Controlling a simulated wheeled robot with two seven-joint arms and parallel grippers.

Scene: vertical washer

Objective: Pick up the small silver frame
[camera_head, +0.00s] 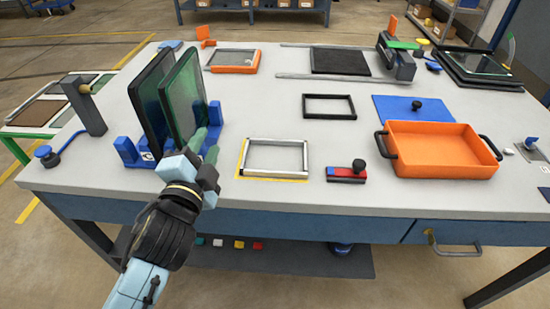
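The small silver frame (278,142) lies flat on the white workbench, on a yellow-edged marked area near the front edge. My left gripper (205,146) is left of the frame, above the bench's front part and in front of the blue rack. Its two fingers look apart with nothing between them, and it does not touch the silver frame. My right gripper is not in view.
A blue rack (126,150) holds two upright dark glass panels (186,97) close beside my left gripper. A black frame (330,97) lies behind the silver one. A red-and-blue block (345,173) and an orange tray (435,165) are to the right.

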